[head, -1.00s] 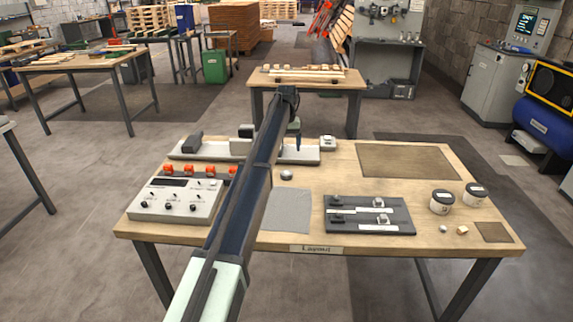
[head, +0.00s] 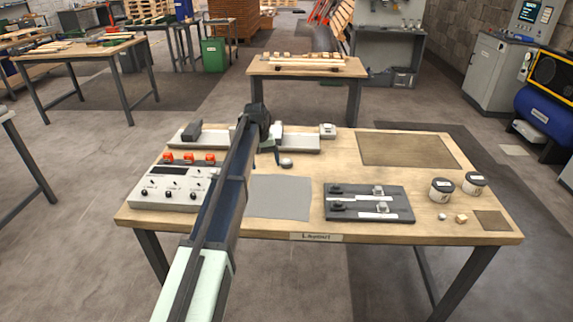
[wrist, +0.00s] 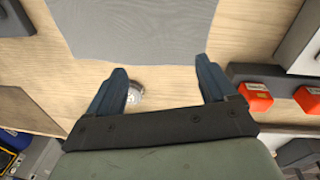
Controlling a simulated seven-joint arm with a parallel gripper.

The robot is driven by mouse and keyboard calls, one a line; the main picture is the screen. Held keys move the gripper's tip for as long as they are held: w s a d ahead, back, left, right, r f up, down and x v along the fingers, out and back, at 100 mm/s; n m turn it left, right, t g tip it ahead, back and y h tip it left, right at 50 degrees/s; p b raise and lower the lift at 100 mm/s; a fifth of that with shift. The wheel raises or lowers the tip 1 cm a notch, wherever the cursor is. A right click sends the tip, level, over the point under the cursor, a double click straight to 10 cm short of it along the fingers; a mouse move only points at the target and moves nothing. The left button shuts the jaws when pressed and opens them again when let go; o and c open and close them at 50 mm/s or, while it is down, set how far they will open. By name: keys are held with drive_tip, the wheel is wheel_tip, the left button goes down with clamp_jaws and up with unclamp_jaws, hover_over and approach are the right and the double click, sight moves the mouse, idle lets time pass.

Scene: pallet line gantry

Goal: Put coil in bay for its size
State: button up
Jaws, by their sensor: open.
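A small silver round piece (head: 286,163) lies on the bench behind the grey mat; I cannot tell for sure that it is the coil. It also shows in the wrist view (wrist: 135,92), beside the left finger and partly hidden by the gripper. My gripper (head: 272,154) is over the bench just left of this piece, partly hidden by my arm. In the wrist view my gripper (wrist: 163,66) is open, with nothing held between its fingers. A long pale tray (head: 300,142) runs along the back. No bays marked by size can be made out.
A control box (head: 165,194) with orange pieces (head: 168,157) behind it stands left. The grey mat (head: 280,198) is bare. A brown mat (head: 407,150) at back right is clear.

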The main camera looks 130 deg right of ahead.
drive_tip(key=a, duration=0.1)
drive_tip(key=w+a+m+g, duration=0.1)
drive_tip(key=a+g, duration=0.1)
drive_tip(key=shift+w+a+f+h, duration=0.2)
drive_tip(key=shift+w+f+h, duration=0.1)
drive_tip(key=shift+h, duration=0.1)
drive_tip(key=shift+s+a+r+m+g+h, duration=0.2)
drive_tip(key=shift+s+r+m+g+h, duration=0.2)
drive_tip(key=shift+m+g, duration=0.45)
drive_tip(key=s+d+r+m+g+h, duration=0.2)
drive_tip(key=s+r+m+g, duration=0.1)
approach(286, 161)
drive_tip(key=shift+s+d+f+m, duration=0.45)
drive_tip(key=shift+s+d+f, duration=0.2)
drive_tip(key=shift+s, duration=0.25)
drive_tip(key=shift+a+f+x, duration=0.1)
drive_tip(key=shift+a+x, duration=0.1)
drive_tip(key=shift+x, duration=1.4)
drive_tip(key=shift+a+f+x, duration=0.15)
drive_tip(key=shift+a+x, duration=0.05)
drive_tip(key=shift+x, duration=1.35)
drive_tip(key=shift+w, duration=0.1)
drive_tip(key=shift+c, duration=0.5)
